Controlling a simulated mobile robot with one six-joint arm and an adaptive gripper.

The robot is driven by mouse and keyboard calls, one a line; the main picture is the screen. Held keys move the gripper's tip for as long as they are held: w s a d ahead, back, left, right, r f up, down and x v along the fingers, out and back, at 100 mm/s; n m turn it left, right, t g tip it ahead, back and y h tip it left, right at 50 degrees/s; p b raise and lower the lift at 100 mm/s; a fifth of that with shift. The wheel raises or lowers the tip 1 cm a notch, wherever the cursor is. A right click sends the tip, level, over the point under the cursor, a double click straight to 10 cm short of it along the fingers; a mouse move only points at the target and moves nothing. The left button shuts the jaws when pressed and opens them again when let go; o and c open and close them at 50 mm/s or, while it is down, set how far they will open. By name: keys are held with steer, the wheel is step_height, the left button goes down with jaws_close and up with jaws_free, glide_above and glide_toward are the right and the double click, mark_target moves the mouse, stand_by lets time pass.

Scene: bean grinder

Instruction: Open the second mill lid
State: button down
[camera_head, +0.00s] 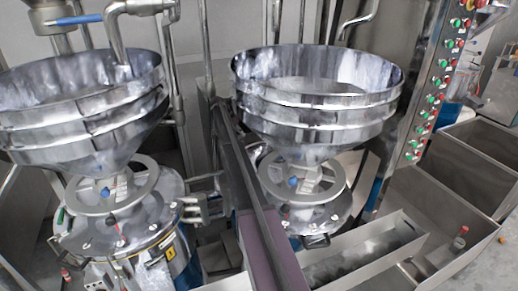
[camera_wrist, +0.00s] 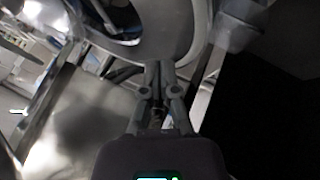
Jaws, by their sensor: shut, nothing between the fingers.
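Two steel mills stand side by side in the head view. The left mill has a wide round hopper (camera_head: 82,100) above a domed body (camera_head: 125,220) with a grey ring. The right mill has a similar hopper (camera_head: 315,98) above its own domed body (camera_head: 310,215). Which part is the lid, and which mill counts as second, I cannot tell. My gripper (camera_wrist: 158,68) shows only in the wrist view, with its fingers together and nothing between them. A blurred curved metal part (camera_wrist: 175,35) lies beyond the fingertips; whether they touch it I cannot tell.
A tall panel of red and green buttons (camera_head: 435,85) stands at the right. Steel troughs (camera_head: 370,255) lie at lower right. A dark rail (camera_head: 250,190) runs between the mills. Vertical pipes stand behind. A dark area (camera_wrist: 265,115) fills the wrist view's right side.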

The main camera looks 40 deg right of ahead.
mark_target(259, 155)
steer(key=shift+f, duration=0.1)
steer(key=b+x, duration=0.7)
steer(key=x, duration=0.2)
steer(key=shift+f, duration=0.1)
steer(key=shift+s+d+f+b, duration=0.1)
steer(key=shift+s+d+b, duration=0.1)
steer(key=shift+s, duration=0.5)
steer(key=shift+s+d+f+b, duration=0.1)
steer(key=shift+s+d+b, duration=0.05)
steer(key=shift+s, duration=0.6)
steer(key=shift+s+d+f+b, duration=0.1)
steer(key=shift+s+d+b, duration=0.1)
steer(key=shift+s, duration=0.5)
steer(key=shift+a, duration=0.1)
